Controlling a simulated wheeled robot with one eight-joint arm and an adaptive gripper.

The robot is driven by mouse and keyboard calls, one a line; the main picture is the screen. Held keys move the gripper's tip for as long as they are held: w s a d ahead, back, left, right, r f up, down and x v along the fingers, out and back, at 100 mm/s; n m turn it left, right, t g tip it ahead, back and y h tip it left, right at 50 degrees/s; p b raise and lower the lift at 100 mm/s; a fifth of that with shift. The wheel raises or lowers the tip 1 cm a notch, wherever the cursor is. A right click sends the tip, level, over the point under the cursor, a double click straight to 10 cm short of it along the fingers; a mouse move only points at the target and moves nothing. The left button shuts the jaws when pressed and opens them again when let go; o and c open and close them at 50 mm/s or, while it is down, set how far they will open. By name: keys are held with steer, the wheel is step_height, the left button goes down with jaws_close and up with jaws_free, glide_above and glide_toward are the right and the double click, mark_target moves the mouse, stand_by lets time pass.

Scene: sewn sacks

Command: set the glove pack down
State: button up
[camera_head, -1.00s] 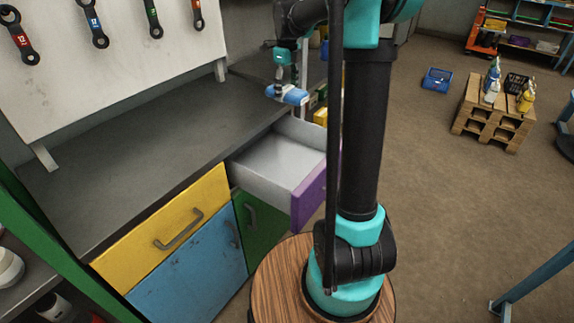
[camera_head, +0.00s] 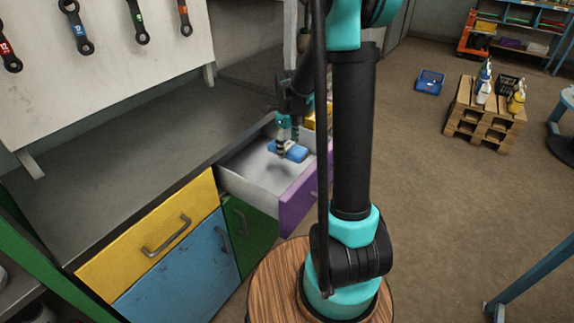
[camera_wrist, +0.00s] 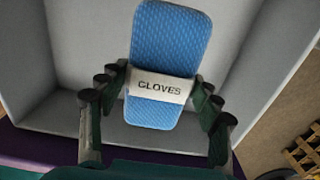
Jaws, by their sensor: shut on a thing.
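The glove pack (camera_head: 290,151) is a blue textured bundle with a white band. In the wrist view the pack (camera_wrist: 169,38) shows the word GLOVES on its band. My gripper (camera_head: 283,146) is shut on the pack, with a finger at each side of the band in the wrist view (camera_wrist: 161,88). The pack is over the inside of the open purple-fronted drawer (camera_head: 298,205), whose light grey inside is bare around it. A shadow lies on the drawer floor below the pack. I cannot tell whether the pack touches the floor.
The grey worktop (camera_head: 110,170) beside the drawer is clear. A yellow drawer (camera_head: 150,235) and a blue front (camera_head: 180,265) are closed.

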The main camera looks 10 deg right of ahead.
mark_target(288, 146)
steer(key=shift+f, duration=4.15)
steer(key=shift+f, duration=0.15)
steer(key=o, duration=1.2)
step_height(288, 146, up, 12)
steer(key=shift+r, duration=0.2)
